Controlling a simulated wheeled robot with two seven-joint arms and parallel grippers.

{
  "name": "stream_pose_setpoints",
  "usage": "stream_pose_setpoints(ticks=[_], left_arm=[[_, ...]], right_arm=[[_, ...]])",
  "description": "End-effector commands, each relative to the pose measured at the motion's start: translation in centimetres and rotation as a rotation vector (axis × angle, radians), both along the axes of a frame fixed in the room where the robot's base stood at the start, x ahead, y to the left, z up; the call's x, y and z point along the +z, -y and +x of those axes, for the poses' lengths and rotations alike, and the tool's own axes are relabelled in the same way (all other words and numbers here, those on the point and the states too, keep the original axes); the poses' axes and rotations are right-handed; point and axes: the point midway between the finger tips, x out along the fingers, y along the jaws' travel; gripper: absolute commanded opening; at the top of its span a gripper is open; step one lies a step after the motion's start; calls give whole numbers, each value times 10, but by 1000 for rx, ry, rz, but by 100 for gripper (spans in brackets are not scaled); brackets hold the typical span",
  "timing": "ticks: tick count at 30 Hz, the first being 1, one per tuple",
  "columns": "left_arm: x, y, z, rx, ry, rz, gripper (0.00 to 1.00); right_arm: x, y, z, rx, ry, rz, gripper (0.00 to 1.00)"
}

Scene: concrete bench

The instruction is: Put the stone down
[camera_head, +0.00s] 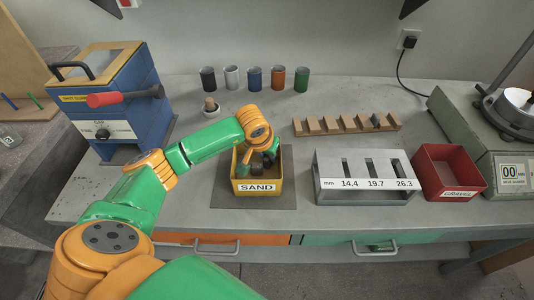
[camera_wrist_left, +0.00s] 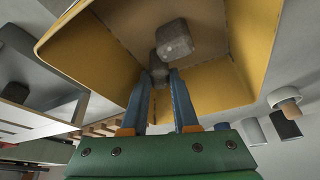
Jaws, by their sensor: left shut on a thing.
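The yellow box marked SAND (camera_head: 257,187) stands on a dark mat in the middle of the bench. My left gripper (camera_head: 264,163) reaches down into it, its fingers partly hidden by the arm and the box. In the left wrist view, its two blue fingers (camera_wrist_left: 161,76) are shut on a small dark grey stone (camera_wrist_left: 158,66) at their tips. A second, lighter grey stone (camera_wrist_left: 173,38) shows just beyond it inside the box. I cannot tell whether the held stone touches the sand or the other stone. My right gripper is not in view.
A notched wooden rack (camera_head: 345,124) and several cups (camera_head: 254,79) stand behind. A blue machine (camera_head: 112,101) stands left.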

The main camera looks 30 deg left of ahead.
Motion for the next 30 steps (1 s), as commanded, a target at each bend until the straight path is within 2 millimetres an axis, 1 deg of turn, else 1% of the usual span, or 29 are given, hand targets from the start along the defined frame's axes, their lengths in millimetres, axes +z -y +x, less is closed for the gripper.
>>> stream_pose_setpoints(ticks=[2,3,4,12,14,16,20,27,30], left_arm=[[-4,0,0,0,1,0,0],[-3,0,0,0,0,0,36],[-2,0,0,0,0,0,40],[-1,0,0,0,0,0,40],[3,0,0,0,-1,0,40],[8,1,-2,-1,2,0,40],[31,2,-12,-1,5,3,40],[85,6,-34,-1,6,1,40],[101,8,-40,-1,3,-1,40]], right_arm=[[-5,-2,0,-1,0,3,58],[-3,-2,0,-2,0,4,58],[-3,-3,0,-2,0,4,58],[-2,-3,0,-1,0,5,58],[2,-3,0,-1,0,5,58],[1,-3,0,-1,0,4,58],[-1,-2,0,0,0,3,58],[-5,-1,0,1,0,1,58],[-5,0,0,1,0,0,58]])
